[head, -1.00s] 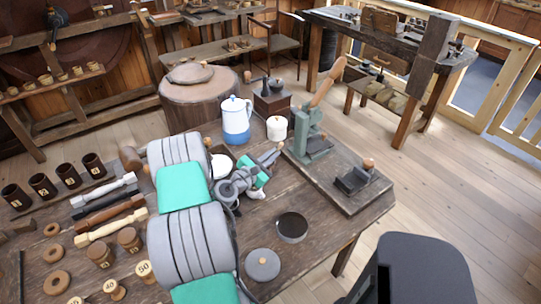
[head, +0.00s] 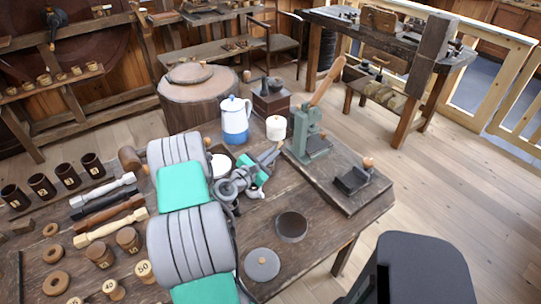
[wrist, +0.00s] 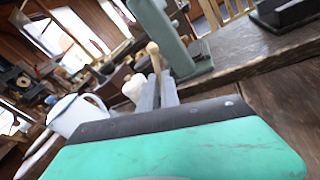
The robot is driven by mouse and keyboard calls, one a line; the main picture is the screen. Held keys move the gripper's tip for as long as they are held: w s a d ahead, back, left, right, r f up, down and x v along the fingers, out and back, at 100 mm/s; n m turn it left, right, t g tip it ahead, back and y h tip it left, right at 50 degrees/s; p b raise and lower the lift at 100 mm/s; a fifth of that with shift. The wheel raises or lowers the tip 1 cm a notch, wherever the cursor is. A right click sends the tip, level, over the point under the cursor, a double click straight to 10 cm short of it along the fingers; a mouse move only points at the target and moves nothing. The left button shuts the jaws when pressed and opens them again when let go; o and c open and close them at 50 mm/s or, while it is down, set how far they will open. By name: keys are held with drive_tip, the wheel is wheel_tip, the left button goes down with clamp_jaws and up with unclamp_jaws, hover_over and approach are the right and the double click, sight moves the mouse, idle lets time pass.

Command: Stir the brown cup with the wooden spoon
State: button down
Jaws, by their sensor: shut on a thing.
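My gripper (head: 270,157) is over the back of the workbench, near the white canister and the green press. In the wrist view its two grey fingers (wrist: 156,92) are shut on a light wooden piece with a rounded end (wrist: 153,50), which looks like the wooden spoon's handle. The spoon's other end is hidden. Several dark brown cups stand in a row at the left of the bench, one of them the rightmost cup (head: 93,165). They are well to the left of my gripper. I cannot tell which is the task's cup.
A white and blue pot (head: 235,120), a white canister (head: 277,128) and a green press (head: 307,135) stand behind my gripper. A round dark dish (head: 291,226) and a grey lid (head: 262,265) lie in front. Numbered spools and wooden rings crowd the left; bare bench lies around the dish.

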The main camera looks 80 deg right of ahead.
drive_tip(key=shift+w+a, duration=0.15)
drive_tip(key=shift+w, duration=0.1)
drive_tip(key=shift+r, duration=0.1)
drive_tip(key=shift+r+p, duration=1.7)
drive_tip(key=shift+r, duration=0.3)
wheel_tip(320, 180, up, 5)
drive_tip(key=p, duration=0.4)
hover_over(270, 167)
